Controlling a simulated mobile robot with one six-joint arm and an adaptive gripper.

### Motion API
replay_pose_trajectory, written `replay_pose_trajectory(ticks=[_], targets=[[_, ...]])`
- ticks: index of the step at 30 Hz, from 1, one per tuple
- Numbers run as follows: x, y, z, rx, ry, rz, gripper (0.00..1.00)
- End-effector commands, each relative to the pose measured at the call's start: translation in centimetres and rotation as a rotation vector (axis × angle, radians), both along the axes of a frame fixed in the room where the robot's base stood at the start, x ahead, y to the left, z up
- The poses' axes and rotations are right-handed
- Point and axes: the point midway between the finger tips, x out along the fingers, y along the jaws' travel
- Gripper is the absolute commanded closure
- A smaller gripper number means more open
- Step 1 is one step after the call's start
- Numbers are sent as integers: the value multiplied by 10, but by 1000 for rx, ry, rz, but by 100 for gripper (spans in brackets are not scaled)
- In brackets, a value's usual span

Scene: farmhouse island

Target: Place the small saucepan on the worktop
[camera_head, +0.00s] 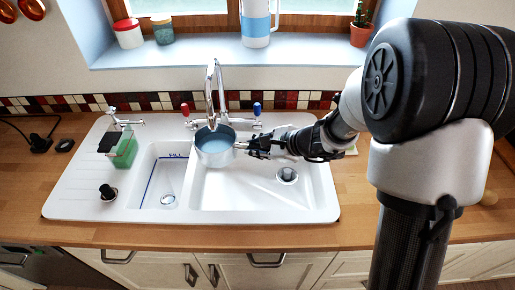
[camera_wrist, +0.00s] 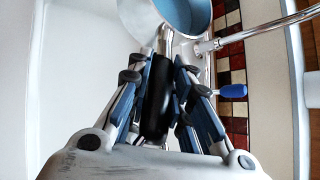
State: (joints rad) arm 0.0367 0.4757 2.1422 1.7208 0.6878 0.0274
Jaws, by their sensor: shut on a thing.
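The small saucepan (camera_head: 215,148) is a metal pan with a pale blue inside. In the head view it is over the sink, just below the tap spout. My gripper (camera_head: 258,147) comes in from the right and is shut on the pan's handle. In the wrist view the pan (camera_wrist: 188,14) is at the top, partly cut off, and its black handle (camera_wrist: 158,95) lies between the fingers of my gripper (camera_wrist: 158,75). I cannot tell whether the pan holds water. The wooden worktop (camera_head: 60,205) runs along both sides of the white sink.
The sink (camera_head: 240,205) has two basins and a drainboard. The tap (camera_head: 212,90) rises close behind the pan, with red and blue handles beside it. The worktop left of the sink has free room.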

Motion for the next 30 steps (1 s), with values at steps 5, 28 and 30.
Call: replay_pose_trajectory(ticks=[5,28,30], targets=[[1,1,2,4,-4,0,100],[39,-167,46,2,-9,-185,100],[39,-201,53,2,-9,-219,100]])
